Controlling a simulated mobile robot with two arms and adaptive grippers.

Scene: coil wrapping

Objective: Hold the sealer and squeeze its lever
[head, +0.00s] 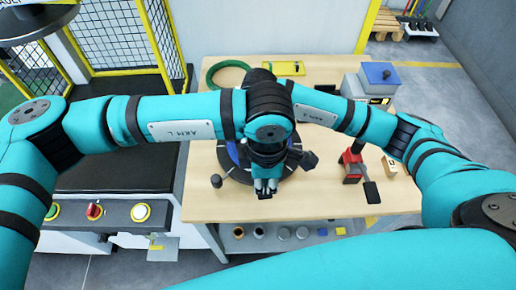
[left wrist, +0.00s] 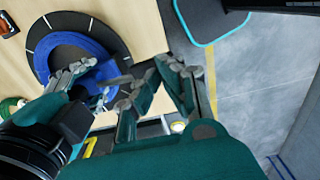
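The sealer, a tool with a red body and black lever (head: 352,166), stands on the right part of the wooden table. My left gripper (head: 266,187) points down over the front middle of the table, apart from the sealer and to its left. Its fingertips are close together with no object clearly between them. They also show in the left wrist view (left wrist: 160,72). My right gripper (left wrist: 88,82) shows there over a blue coil (left wrist: 98,42), its fingers parted. In the head view it is mostly hidden behind my left wrist.
The coil lies on a black round turntable (head: 291,189), partly covered by my arms. A green ring (head: 229,63) and a yellow-green item (head: 285,68) lie at the back. A grey box with a blue top (head: 379,75) stands back right. A wooden block (head: 389,166) is near the sealer.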

